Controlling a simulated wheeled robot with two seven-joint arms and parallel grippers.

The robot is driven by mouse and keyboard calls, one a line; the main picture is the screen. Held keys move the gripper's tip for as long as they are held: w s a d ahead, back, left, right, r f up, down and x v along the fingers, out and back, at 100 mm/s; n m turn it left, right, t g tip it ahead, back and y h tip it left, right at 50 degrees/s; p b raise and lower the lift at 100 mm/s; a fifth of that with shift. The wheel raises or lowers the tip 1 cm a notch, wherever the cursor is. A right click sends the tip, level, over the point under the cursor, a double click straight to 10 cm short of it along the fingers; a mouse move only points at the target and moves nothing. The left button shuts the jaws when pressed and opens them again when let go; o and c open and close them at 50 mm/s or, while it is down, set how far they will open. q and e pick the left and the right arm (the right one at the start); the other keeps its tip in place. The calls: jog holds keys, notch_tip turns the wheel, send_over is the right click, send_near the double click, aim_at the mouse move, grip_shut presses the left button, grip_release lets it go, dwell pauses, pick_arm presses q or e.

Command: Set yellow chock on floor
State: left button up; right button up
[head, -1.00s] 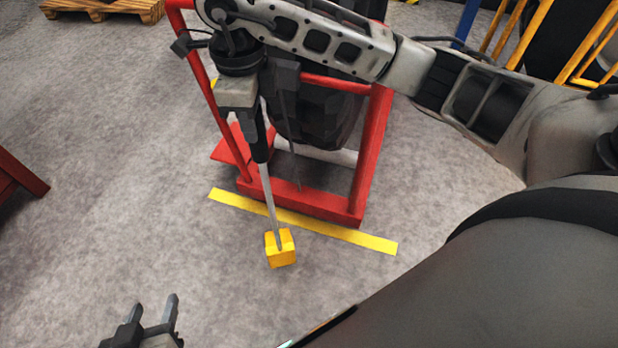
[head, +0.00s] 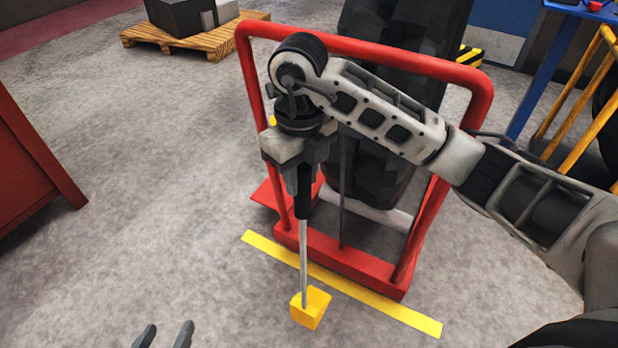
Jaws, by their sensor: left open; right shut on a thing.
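The yellow chock (head: 310,309) is a small block at the lower end of a thin metal rod with a black grip (head: 304,192). My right gripper (head: 303,165) points down and is shut on this handle near its top. The chock is at or just above the grey floor, in front of the yellow floor strip (head: 390,312); I cannot tell whether it touches. My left gripper (head: 165,338) is open and empty at the bottom edge, with only its fingertips showing.
A red cart (head: 340,262) with a tall frame holds a large dark round thing (head: 385,165) just behind the strip. A red cabinet (head: 30,165) stands at the left. A wooden pallet (head: 200,42) lies at the back. The floor at left is clear.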

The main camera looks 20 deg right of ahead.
jog(key=s+d+f+b, duration=0.1)
jog(key=s+d+f, duration=0.1)
jog(key=d+f, duration=1)
jog(key=shift+d, duration=0.2)
jog(key=shift+f, duration=0.15)
jog(key=o, duration=0.5)
jog(key=shift+f, duration=0.2)
jog(key=o, duration=0.5)
jog(key=shift+r, duration=0.1)
jog(key=shift+c, duration=0.2)
